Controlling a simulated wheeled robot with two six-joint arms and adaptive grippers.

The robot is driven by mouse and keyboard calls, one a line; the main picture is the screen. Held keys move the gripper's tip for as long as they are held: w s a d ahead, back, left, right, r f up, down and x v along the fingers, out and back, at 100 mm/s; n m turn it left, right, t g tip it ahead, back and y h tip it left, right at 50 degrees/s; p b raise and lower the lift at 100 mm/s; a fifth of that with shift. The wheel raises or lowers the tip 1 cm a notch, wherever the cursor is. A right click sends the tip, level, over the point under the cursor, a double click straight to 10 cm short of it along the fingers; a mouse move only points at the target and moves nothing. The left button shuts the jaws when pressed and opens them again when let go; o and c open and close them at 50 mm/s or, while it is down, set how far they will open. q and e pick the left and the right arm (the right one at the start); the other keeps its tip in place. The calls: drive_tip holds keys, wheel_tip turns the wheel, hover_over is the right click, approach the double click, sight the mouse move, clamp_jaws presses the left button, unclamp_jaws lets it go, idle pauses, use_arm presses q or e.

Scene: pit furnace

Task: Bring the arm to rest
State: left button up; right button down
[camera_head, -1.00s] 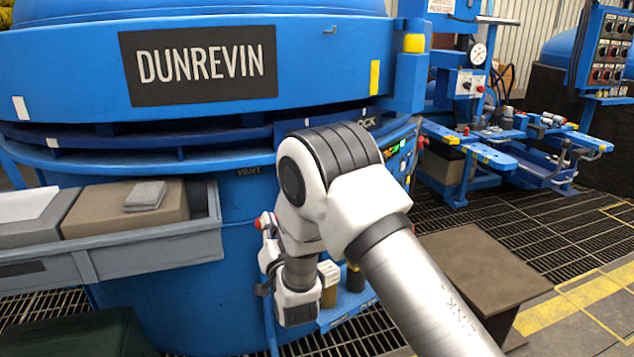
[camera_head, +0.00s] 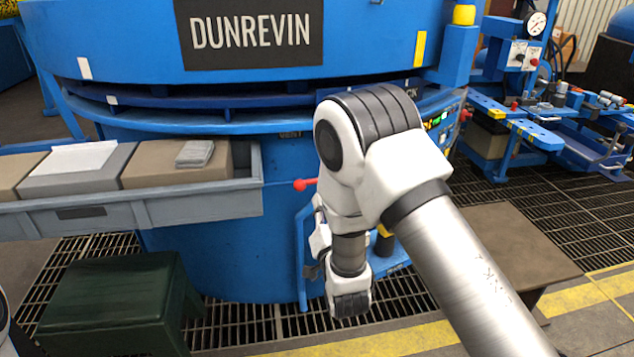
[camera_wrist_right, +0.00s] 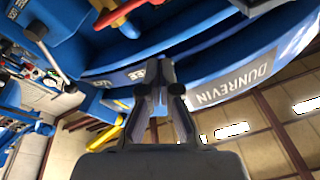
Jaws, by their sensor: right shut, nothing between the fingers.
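My right arm (camera_head: 450,250) comes in from the lower right and bends at a white and black joint in front of the blue furnace (camera_head: 235,240). Its lower part hangs down to the wrist (camera_head: 350,290), in front of the furnace's lower wall. In the right wrist view my right gripper (camera_wrist_right: 160,75) is shut and empty, its dark fingers together in front of the furnace's blue rim. In the head view the fingers are hard to make out behind the wrist. My left gripper is not in view.
A grey tray (camera_head: 205,203) with boxes stands left of the arm. A red knob (camera_head: 305,184) is close beside the arm. A dark green stool (camera_head: 110,290) stands lower left, a brown table (camera_head: 500,245) right. A blue workbench (camera_head: 530,130) is at the back right.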

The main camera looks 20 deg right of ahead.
drive_tip(key=shift+v, duration=1.15)
drive_tip(key=shift+d+r, duration=0.1)
